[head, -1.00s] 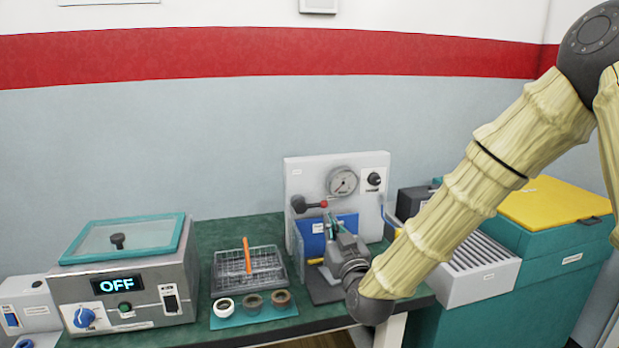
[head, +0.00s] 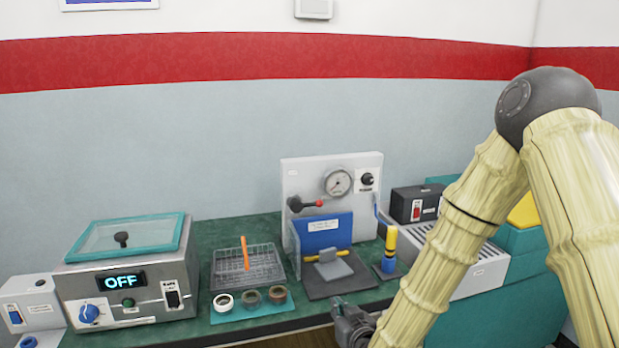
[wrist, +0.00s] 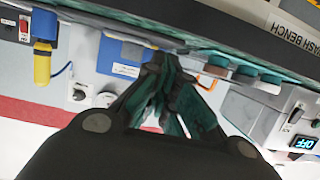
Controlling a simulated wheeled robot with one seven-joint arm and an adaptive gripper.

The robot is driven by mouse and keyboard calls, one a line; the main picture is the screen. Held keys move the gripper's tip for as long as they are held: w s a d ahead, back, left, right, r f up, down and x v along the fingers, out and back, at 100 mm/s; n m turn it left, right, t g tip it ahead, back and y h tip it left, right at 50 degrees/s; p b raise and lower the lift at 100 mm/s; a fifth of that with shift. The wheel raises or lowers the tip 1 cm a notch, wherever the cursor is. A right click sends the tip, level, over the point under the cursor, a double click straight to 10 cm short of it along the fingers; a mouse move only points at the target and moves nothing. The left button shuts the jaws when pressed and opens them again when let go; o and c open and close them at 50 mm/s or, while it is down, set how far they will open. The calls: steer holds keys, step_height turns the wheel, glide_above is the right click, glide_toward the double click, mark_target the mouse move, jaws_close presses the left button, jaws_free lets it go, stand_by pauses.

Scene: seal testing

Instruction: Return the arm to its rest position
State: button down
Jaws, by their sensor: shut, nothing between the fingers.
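My gripper shows at the bottom of the head view (head: 352,326), low in front of the bench edge and partly cut off by the frame. In the wrist view its dark fingers (wrist: 168,75) are closed together with nothing between them. My pale, ribbed arm comes down from the right in the head view and hides part of the right side. The fingertips appear clear of the bench items.
The green bench (head: 235,235) holds a bath unit reading OFF (head: 140,290), a wire basket (head: 265,268), several rings on a teal mat (head: 235,314), a gauge panel (head: 310,180) and a yellow-topped blue tool (head: 390,250). A grey slatted box (head: 470,275) stands right.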

steer(key=s+d+f+m+g+h+p, duration=0.1)
steer(key=s+d+f+g, duration=0.3)
steer(key=s+f, duration=0.65)
steer(key=s+d+f+m+g+h, duration=0.1)
steer(key=s+d+f+g, duration=0.25)
steer(key=s+f, duration=0.65)
steer(key=s+d+f+g+h, duration=0.1)
steer(key=s+d+f+g, duration=0.2)
steer(key=s, duration=0.7)
steer(key=s+d+f+m+g+h+p, duration=0.1)
steer(key=s+d+f+g, duration=0.2)
steer(key=s, duration=0.8)
step_height(320, 180, down, 3)
steer(key=shift+d+f+m+p, duration=0.15)
steer(key=shift+d+m+p, duration=0.15)
steer(key=shift+d, duration=0.75)
steer(key=shift+s, duration=0.1)
